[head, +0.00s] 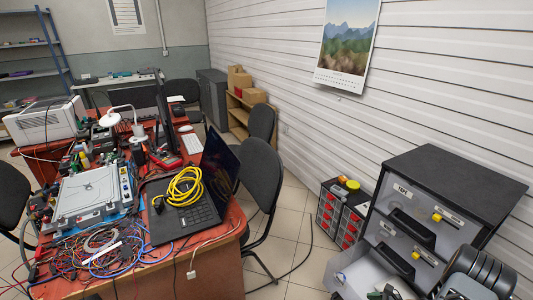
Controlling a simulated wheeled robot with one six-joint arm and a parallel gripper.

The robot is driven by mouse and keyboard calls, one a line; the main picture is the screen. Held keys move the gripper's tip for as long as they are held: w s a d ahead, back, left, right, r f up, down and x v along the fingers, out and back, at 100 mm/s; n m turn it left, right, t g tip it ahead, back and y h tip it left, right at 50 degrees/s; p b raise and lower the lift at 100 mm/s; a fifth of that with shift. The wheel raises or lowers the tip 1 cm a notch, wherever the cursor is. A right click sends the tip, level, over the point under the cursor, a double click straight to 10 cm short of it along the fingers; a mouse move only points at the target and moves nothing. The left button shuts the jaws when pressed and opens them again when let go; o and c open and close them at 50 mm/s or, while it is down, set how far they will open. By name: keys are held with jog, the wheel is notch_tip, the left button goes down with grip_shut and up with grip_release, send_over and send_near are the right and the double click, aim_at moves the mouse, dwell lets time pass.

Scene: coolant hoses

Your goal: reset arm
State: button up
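My gripper cannot be made out in the head view, and the task names no object. Coolant hoses cannot be singled out with certainty. A coiled yellow cable (180,188) lies on an open black laptop (205,190) on the red-topped desk (222,240). Several thin red, blue and black cables (95,250) lie tangled at the desk's near left.
A drawer cabinet (450,165) stands at the right, with open drawers at its lower front. A red-drawer organiser (340,215) stands beside it. Dark chairs (262,175) line the desk's right side. Tiled floor (300,255) is clear between desk and cabinet, except for a black cable.

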jog(key=s+a+r+n+h+p, duration=0.2)
jog(key=a+r+n, duration=0.4)
jog(key=r, duration=0.9)
jog(key=s+a+r+n+g+h+p, duration=0.1)
jog(key=s+a+r+n+h+p, duration=0.2)
jog(key=a+r+n, duration=0.4)
jog(key=s+a+r+n+h+p, duration=0.2)
jog(key=a+r+n+h+p, duration=0.3)
jog(key=r, duration=2)
jog(key=a+n+p, duration=0.1)
jog(key=a+n, duration=0.1)
jog(key=n, duration=0.2)
jog(key=shift+s, duration=0.2)
jog(key=shift+c, duration=0.4)
